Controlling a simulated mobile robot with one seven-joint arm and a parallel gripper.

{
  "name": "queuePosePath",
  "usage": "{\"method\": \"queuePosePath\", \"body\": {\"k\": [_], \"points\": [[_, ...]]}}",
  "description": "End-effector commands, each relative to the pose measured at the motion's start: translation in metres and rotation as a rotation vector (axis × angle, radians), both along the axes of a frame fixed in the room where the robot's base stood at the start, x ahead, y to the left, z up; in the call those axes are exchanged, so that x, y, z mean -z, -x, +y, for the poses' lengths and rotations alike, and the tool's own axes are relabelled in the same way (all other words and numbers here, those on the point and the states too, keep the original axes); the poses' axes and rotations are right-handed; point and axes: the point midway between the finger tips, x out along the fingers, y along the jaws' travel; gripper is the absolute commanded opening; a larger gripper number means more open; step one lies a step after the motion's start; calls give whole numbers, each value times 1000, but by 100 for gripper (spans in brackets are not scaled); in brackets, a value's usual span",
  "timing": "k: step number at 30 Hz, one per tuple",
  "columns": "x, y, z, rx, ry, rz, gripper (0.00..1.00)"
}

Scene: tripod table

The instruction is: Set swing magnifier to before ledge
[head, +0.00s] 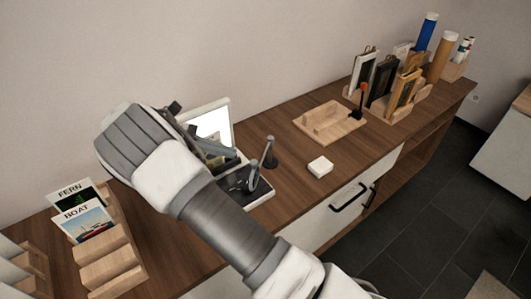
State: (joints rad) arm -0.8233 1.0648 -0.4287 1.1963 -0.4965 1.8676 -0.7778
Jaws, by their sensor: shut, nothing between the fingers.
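The swing magnifier appears to be the dark piece with a ring-shaped head (254,176) and a short grey post (269,153), just right of my forearm. It stands at a dark base in front of a lit white panel (211,124). My gripper (213,152) is mostly hidden behind my wrist, over the left part of this device; its dark parts look shut and empty. I cannot tell whether it touches anything. Which edge is the ledge is unclear; my arm covers part of the device.
A wooden card rack (108,268) with FERN and BOAT cards stands at the left. A wooden tray (326,122), a white block (320,166) and an orange-tipped black lever (361,96) are right of the device. Frames and tubes stand farther back. Bare tabletop (290,133) lies between.

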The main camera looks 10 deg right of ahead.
Motion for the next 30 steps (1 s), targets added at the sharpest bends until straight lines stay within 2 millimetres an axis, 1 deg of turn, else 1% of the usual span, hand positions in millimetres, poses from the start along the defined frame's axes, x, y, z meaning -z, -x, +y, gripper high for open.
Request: {"method": "queuePosePath", "body": {"k": [1,3,6,11,16,20,23,30], "points": [[1,1,-21,72,-59,16,0],[5,5,-42,159,-146,28,0],[11,12,-66,276,-266,32,0],[14,23,-97,465,-454,13,0],[10,35,-124,696,-676,-54,0],[1,40,-140,876,-846,-142,0],[-10,40,-151,1013,-969,-227,0],[-46,31,-182,1316,-1218,-480,0]]}}
